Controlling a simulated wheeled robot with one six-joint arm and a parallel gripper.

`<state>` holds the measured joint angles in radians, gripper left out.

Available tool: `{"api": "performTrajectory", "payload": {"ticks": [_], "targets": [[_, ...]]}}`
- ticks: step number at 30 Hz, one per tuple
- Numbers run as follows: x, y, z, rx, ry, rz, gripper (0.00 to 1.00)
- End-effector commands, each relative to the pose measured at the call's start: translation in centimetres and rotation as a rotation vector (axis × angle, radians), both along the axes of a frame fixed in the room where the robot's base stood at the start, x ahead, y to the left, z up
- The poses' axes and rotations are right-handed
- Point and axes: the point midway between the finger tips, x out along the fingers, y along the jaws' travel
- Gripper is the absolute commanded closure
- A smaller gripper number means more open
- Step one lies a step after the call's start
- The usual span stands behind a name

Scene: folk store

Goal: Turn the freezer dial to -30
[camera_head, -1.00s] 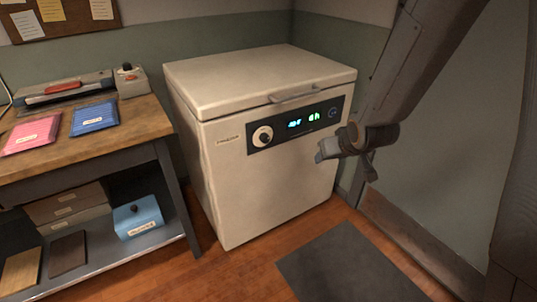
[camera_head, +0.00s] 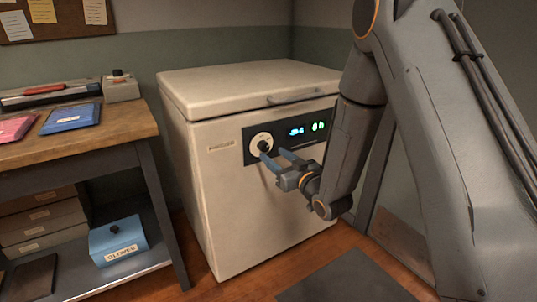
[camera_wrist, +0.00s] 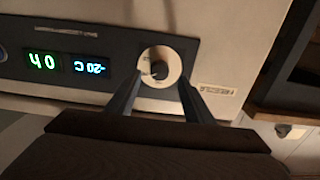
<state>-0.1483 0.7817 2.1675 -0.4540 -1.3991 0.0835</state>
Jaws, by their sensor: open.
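The white chest freezer (camera_head: 240,205) stands closed against the wall, with a dark control panel on its front. The dial (camera_head: 261,141) is a pale round disc with a dark knob at the panel's left end. In the wrist view, which is upside down, the dial (camera_wrist: 160,66) lies just beyond and between my fingertips. A blue display (camera_wrist: 90,67) appears to read -20 C. My gripper (camera_head: 273,154) is open and empty, its two fingers pointing at the dial from the front right. I cannot tell whether the fingers touch the knob.
A green display (camera_head: 318,126) sits right of the blue one. The freezer handle (camera_head: 294,95) juts out above the panel. A workbench (camera_head: 120,127) stands left of the freezer, with a blue box (camera_head: 118,240) on its lower shelf. A dark mat (camera_head: 347,279) lies on the floor.

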Motion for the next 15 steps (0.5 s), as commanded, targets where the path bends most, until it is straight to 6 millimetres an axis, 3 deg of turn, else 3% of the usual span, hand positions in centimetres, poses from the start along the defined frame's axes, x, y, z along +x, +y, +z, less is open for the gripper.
{"api": "performTrajectory", "payload": {"ticks": [6, 15], "targets": [[2.7, 1.8, -0.1, 0.0, 0.0, 0.001, 0.53], [3.9, 2.6, 0.0, -0.001, 0.002, -0.001, 0.53]]}}
